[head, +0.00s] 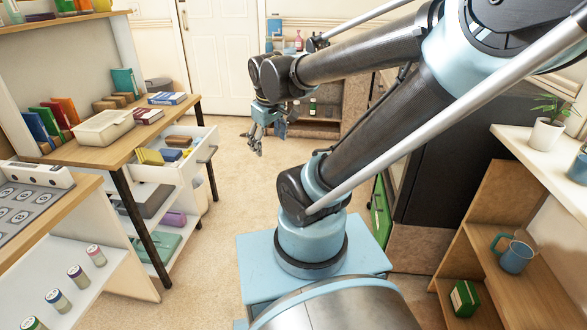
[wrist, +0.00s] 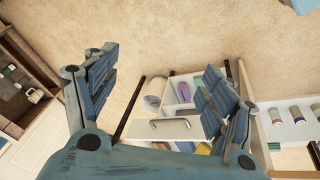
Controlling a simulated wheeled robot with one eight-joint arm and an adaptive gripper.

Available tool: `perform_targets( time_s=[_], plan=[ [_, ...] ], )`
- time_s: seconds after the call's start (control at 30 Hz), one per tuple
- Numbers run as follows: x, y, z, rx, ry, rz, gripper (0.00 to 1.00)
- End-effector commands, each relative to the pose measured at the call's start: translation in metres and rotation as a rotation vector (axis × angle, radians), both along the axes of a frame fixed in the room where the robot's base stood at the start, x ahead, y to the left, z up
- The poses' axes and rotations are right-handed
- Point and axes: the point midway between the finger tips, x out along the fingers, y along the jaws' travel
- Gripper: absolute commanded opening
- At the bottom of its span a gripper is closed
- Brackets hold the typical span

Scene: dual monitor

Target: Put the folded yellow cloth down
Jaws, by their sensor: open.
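A yellow folded piece (head: 149,157), which looks like the folded yellow cloth, lies in the open white drawer (head: 152,174) under the desk at the left. In the wrist view a yellow patch (wrist: 203,148) shows in the drawer, partly hidden behind my gripper. My gripper (head: 257,140) hangs in the air over the carpet, to the right of the drawer and apart from it. In the wrist view my gripper (wrist: 158,82) has its fingers spread wide, with nothing between them.
The drawer also holds a blue item (head: 168,155) and a brown item (head: 178,141). The wooden desk (head: 118,153) carries a cream box (head: 104,127) and books. A shelf with a blue mug (head: 515,257) stands at the right. Carpet (head: 228,192) lies clear between.

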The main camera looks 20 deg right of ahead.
Motion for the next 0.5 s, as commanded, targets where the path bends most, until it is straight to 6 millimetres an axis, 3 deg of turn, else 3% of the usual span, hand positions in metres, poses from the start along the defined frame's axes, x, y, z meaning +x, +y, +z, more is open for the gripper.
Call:
perform_targets(
  time_s=[0.1, 0.23, 0.5],
  plan=[
    [-0.032, -0.025, -0.015, 0.042, 0.029, -0.162, 0.76],
    [-0.062, -0.042, -0.031, 0.087, 0.057, -0.326, 0.76],
    [-0.096, -0.058, -0.051, 0.14, 0.089, -0.518, 0.76]
  ],
)
